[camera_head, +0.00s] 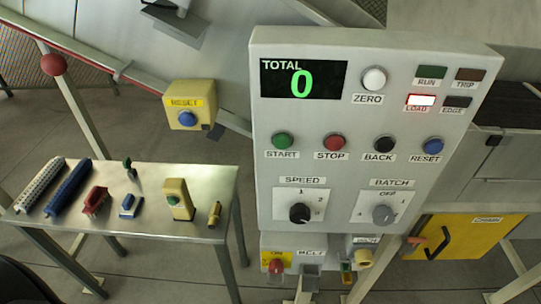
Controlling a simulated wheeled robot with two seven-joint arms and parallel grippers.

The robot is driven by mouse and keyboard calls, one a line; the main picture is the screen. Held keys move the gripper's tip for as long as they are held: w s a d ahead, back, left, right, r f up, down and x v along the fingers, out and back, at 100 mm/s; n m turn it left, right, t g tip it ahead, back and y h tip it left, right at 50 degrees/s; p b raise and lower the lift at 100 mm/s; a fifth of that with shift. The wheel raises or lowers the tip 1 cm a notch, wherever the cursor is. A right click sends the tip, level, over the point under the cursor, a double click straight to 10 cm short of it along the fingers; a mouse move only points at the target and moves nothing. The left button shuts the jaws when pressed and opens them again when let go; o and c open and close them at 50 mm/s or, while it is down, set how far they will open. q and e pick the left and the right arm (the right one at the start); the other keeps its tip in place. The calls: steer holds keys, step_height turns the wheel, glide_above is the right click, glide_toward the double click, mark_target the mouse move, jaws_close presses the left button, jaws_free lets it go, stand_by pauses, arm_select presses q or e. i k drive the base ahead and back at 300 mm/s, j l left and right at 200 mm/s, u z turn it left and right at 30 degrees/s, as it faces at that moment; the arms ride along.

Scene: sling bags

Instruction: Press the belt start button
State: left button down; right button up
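A grey control panel (340,115) stands upright in the middle and right of the head view. The green button (282,141) above the label START is on its left side. Beside it in the same row are a red STOP button (335,142), a black BACK button (384,144) and a blue RESET button (433,146). The LOAD lamp (421,101) is lit white; RUN, TRIP and EDGE look dark. Neither of my grippers shows in this view.
A metal table (150,225) at the left holds several small tools and parts. A yellow RESET box (191,105) with a blue button is above it. Below the panel are a red knob (276,267) and small fittings. A yellow cover (465,236) is at the right.

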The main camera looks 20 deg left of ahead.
mark_target(282, 141)
steer(key=k+l+u, duration=0.3)
steer(key=k+l, duration=0.25)
steer(key=l, duration=0.25)
steer(key=k+l+u, duration=0.25)
steer(key=k+l, duration=0.35)
